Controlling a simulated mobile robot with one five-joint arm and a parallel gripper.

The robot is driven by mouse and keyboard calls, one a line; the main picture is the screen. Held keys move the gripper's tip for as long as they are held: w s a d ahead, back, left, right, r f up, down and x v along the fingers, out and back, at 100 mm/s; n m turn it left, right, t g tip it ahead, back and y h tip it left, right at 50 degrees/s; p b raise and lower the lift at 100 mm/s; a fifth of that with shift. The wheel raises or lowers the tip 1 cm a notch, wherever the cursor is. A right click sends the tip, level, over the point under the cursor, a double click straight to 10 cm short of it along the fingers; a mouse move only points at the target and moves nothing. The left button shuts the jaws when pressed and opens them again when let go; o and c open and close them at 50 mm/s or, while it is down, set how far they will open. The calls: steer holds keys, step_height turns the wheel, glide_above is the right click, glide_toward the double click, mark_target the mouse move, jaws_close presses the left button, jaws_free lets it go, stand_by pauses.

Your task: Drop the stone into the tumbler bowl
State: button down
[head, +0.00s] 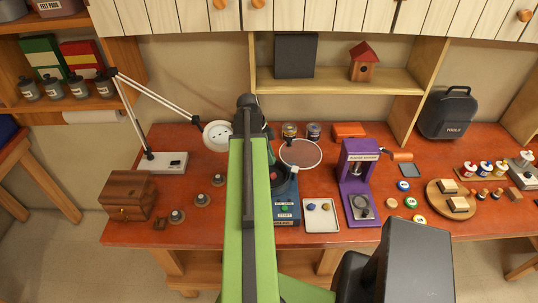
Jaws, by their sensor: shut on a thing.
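My gripper (277,175) shows as a dark shape just right of my green arm, over the back of a blue machine. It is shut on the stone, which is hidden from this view. The blue machine (286,211) has a green button and a START label on its front and stands at the middle of the red-brown bench. The tumbler bowl is not clearly seen; my arm and gripper cover that part of the machine. A white tray (321,227) right of the machine holds a blue stone (311,207) and a brown stone (326,207).
A purple machine (358,178) stands right of the tray. A round mesh screen (300,153) and jars (290,130) are behind. Left are small dark knobs (177,216), a wooden box (128,195) and a white lamp (217,135). A shelf (340,80) overhangs the back.

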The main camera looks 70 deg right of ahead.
step_height(320, 180, down, 5)
steer(key=b, duration=0.4)
steer(key=shift+s+r, duration=0.1)
steer(key=c, duration=1.1)
jaws_free()
steer(key=shift+r, duration=0.15)
steer(key=p+v, duration=1.6)
steer(key=v, duration=0.1)
steer(key=shift+r+p, duration=0.1)
steer(key=shift+p, duration=0.3)
